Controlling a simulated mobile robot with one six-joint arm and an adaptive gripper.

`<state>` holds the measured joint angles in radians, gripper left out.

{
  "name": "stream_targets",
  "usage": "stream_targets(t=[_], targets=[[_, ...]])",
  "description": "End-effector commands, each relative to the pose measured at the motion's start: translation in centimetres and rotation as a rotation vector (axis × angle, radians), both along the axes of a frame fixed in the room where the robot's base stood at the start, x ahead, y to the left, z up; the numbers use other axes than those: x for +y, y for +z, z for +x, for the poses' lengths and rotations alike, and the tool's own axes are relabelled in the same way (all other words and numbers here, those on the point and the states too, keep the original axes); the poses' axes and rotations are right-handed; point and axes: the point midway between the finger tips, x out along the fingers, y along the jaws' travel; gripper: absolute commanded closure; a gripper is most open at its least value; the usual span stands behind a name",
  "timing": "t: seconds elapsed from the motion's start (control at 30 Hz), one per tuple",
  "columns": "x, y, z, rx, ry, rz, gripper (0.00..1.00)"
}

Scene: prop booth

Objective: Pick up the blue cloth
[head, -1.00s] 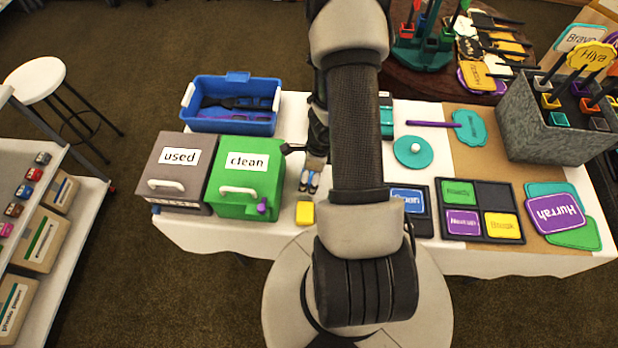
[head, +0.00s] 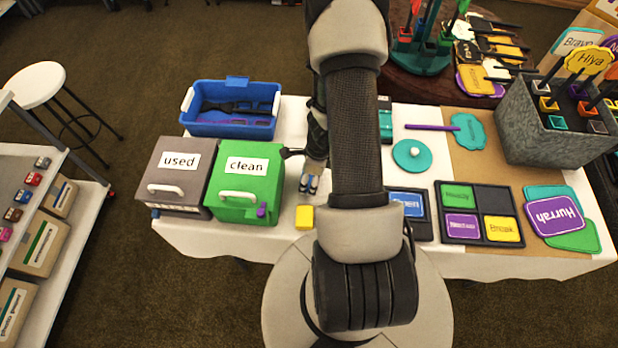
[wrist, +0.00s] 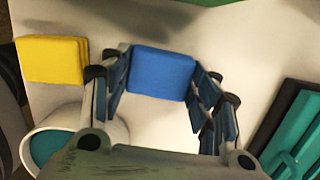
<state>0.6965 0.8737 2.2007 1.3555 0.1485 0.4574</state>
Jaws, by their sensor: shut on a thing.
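The blue cloth (wrist: 160,72) is a folded square pad between the two fingers of my gripper (wrist: 163,84) in the wrist view. The fingers are shut on its left and right sides. In the head view my gripper (head: 309,184) is over the white table, right of the green box marked "clean"; the cloth is too small and covered there to make out clearly. The yellow cloth (wrist: 50,59), also folded, lies left of the blue one and shows in the head view (head: 304,217) near the table's front edge.
The green "clean" box (head: 246,183) and grey "used" box (head: 179,172) stand left of my gripper, with a blue bin (head: 232,126) behind them. A white cup with teal inside (wrist: 45,150) and a teal-and-dark item (wrist: 300,125) flank the gripper.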

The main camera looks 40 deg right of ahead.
Motion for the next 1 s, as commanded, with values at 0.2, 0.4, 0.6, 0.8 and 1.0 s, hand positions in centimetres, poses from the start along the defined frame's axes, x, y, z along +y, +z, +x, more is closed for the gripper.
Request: stream_targets(t=[0.2, 0.4, 0.6, 0.8, 1.0], targets=[[0.0, 1.9, 0.0, -0.001, 0.000, 0.000, 0.62], [0.0, 5.6, 0.0, -0.001, 0.001, 0.000, 0.62], [0.0, 10.7, 0.0, -0.001, 0.001, 0.000, 0.62], [0.0, 15.3, 0.0, -0.001, 0.000, 0.000, 0.62], [0.0, 18.4, 0.0, -0.002, 0.000, -0.001, 0.62]])
